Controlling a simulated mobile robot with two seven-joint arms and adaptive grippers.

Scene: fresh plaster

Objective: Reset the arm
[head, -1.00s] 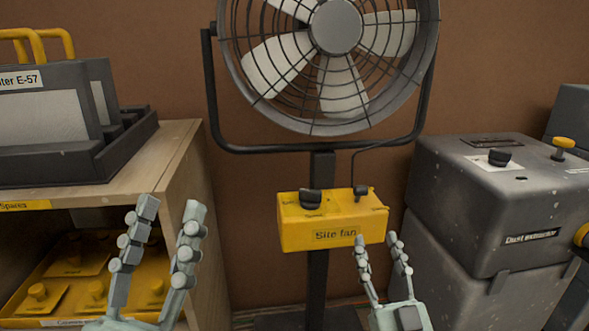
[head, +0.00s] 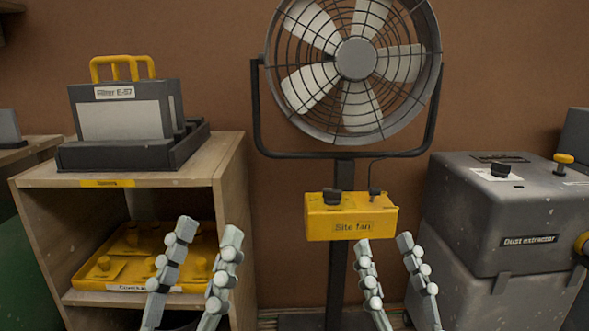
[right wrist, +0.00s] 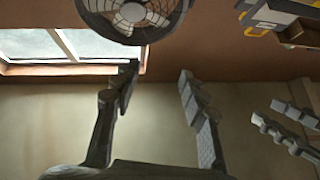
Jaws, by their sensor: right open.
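My left gripper (head: 207,232) is in the lower part of the head view, in front of the wooden shelf unit, fingers up and spread apart with nothing between them. My right gripper (head: 383,243) is open and empty, fingers up, just below the right end of the fan's yellow control box. In the right wrist view, my right gripper (right wrist: 157,72) shows both fingers apart with a gap between them. The left gripper's fingers (right wrist: 268,111) also show at the right edge there. Neither gripper holds anything.
A caged site fan (head: 355,58) stands behind the grippers, with its yellow control box (head: 350,217). A grey dust extractor (head: 510,215) is at right. At left, a wooden shelf unit (head: 235,165) carries a filter tray (head: 90,156) and a yellow panel (head: 120,280) inside.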

